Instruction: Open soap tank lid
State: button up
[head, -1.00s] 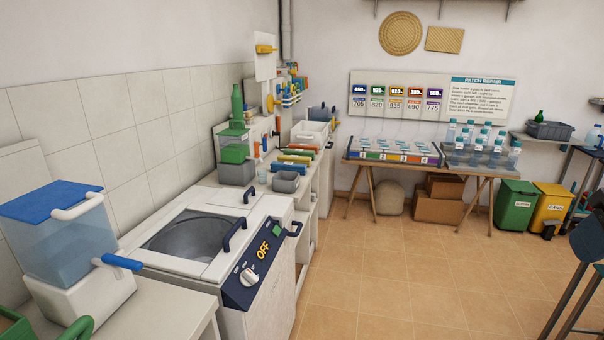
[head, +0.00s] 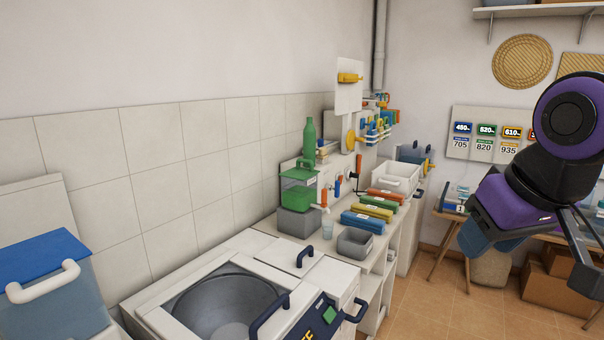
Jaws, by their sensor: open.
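A clear tank (head: 75,300) with a flat blue lid (head: 40,254) stands at the left edge. The lid is shut, with a white bar handle (head: 42,283) at its front. A smaller green dispenser (head: 297,196) with a green lid and handle stands further back on a grey base, also closed. No label shows which is the soap tank. My gripper (head: 588,250) is partly in view at the right edge, below my purple and black arm. It is open and far from both tanks, touching nothing that I can see. Its fingertips are hard to make out.
A top-loading washer (head: 150,312) with a round drum and dark handles fills the lower middle. Behind it, the counter holds a grey bin (head: 355,242), coloured boxes (head: 370,214) and a cup (head: 327,230). Open tiled floor (head: 430,300) lies to the right.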

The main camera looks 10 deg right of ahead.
aim_at(298, 172)
jog(key=i+l+u, duration=0.25)
jog(key=i+l, duration=0.15)
jog(key=l, duration=0.25)
jog(key=i+l+u, duration=0.2)
jog(key=i+l, duration=0.15)
jog(key=l, duration=0.3)
jog(key=i+l+u, duration=0.15)
jog(key=l, duration=0.25)
jog(key=i+l+u, duration=0.1)
jog(key=l, duration=0.25)
jog(key=i+l+u, duration=0.1)
jog(key=l, duration=0.3)
jog(key=i+l+u, duration=0.15)
jog(key=l, duration=0.25)
